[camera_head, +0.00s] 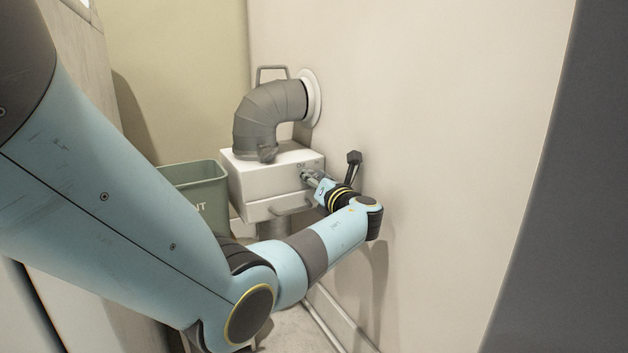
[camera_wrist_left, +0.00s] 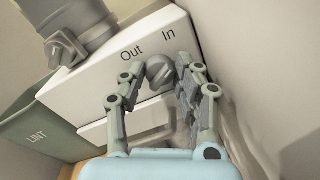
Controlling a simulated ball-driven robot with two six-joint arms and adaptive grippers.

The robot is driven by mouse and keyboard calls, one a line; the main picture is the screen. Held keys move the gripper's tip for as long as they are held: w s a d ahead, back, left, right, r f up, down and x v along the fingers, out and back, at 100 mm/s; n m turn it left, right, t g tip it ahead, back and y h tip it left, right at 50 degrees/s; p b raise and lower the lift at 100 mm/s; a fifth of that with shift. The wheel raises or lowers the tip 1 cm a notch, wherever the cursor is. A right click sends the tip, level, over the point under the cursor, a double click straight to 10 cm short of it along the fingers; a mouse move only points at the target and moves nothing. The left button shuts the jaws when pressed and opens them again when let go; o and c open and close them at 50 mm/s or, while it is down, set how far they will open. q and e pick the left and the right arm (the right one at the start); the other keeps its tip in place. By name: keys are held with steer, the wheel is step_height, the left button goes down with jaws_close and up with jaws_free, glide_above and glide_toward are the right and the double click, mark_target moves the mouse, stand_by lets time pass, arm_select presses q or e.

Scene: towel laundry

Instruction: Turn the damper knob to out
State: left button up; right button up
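The damper knob (camera_wrist_left: 159,72) is a small round grey knob on the front of a white box (camera_wrist_left: 105,77). The words Out and In are printed above it, Out to the upper left and In to the upper right. Which word the knob points at is hard to tell. My left gripper (camera_wrist_left: 159,68) has its fingers apart, one on each side of the knob, with a gap showing on the left side. In the head view the left gripper (camera_head: 309,179) is at the box front and largely covers the knob. My right gripper is not in view.
A grey elbow duct (camera_head: 262,115) rises from the box (camera_head: 240,185) into a round wall collar (camera_head: 313,98). A drawer with a handle (camera_head: 292,206) sits below the knob. A green lint bin (camera_head: 208,198) stands left of the box. The wall (camera_head: 430,150) is close on the right.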

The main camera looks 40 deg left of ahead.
arm_select(q)
jaws_close()
steer(key=shift+f+n, duration=0.1)
steer(key=shift+n, duration=0.2)
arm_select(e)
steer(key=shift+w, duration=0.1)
arm_select(q)
steer(key=n+b, duration=0.2)
steer(key=n, duration=0.4)
steer(key=shift+s+n+y+b, duration=0.1)
steer(key=shift+n+y+b, duration=0.2)
steer(key=shift+y, duration=0.1)
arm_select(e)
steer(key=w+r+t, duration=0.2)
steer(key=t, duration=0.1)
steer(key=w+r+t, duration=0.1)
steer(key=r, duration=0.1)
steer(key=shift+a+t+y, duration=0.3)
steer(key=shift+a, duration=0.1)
arm_select(q)
steer(key=shift+o, duration=2.1)
jaws_free()
